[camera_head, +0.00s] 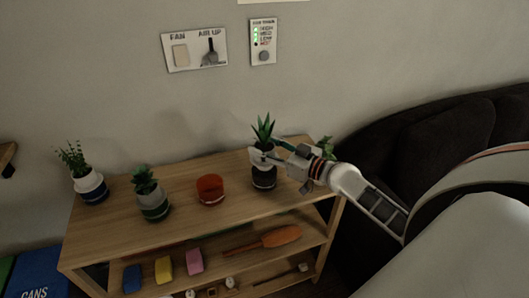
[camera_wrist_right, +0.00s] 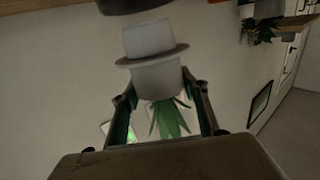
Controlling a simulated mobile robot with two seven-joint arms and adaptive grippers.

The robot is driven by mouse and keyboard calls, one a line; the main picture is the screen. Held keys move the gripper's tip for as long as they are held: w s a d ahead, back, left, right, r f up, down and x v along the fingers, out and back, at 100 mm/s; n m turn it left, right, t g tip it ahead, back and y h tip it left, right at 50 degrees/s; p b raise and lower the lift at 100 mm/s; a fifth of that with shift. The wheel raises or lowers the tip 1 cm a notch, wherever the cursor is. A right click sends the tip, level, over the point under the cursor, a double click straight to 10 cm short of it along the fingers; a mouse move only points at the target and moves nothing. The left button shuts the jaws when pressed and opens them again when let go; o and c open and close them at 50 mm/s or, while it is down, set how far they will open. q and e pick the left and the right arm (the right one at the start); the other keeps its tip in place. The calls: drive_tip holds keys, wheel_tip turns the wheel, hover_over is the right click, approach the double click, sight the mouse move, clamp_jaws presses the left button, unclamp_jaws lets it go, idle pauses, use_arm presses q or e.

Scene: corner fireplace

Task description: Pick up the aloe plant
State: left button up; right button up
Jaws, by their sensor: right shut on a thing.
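The aloe plant (camera_head: 263,130) has pointed green leaves and a white pot. It is upright above a dark pot (camera_head: 263,179) on the right part of the wooden shelf top. My right gripper (camera_head: 268,155) reaches in from the right at the white pot. In the right wrist view the picture is upside down: the white pot (camera_wrist_right: 155,75) sits between the two fingers, with the leaves (camera_wrist_right: 170,120) below it. A narrow gap seems to part the white pot from a dark rounded thing (camera_wrist_right: 135,4) at the top edge. My left gripper is not in view.
Two other potted plants (camera_head: 88,183) (camera_head: 150,196) and a red pot (camera_head: 210,189) stand left on the shelf top. Another plant (camera_head: 326,147) shows behind my right gripper. Sponges (camera_head: 163,269) and an orange-ended tool (camera_head: 280,237) lie on the lower shelf. A dark sofa (camera_head: 430,145) is right.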

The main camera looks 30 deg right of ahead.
sight(264, 112)
wheel_tip(264, 112, up, 6)
drive_tip(key=shift+f+p, duration=0.1)
drive_tip(key=shift+p, duration=1)
wheel_tip(264, 112, up, 4)
drive_tip(key=shift+f, duration=0.2)
wheel_tip(264, 112, up, 4)
drive_tip(key=shift+r, duration=0.75)
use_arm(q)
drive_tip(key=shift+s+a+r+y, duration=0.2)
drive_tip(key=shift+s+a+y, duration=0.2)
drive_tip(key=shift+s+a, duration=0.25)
use_arm(e)
drive_tip(key=shift+r, duration=0.1)
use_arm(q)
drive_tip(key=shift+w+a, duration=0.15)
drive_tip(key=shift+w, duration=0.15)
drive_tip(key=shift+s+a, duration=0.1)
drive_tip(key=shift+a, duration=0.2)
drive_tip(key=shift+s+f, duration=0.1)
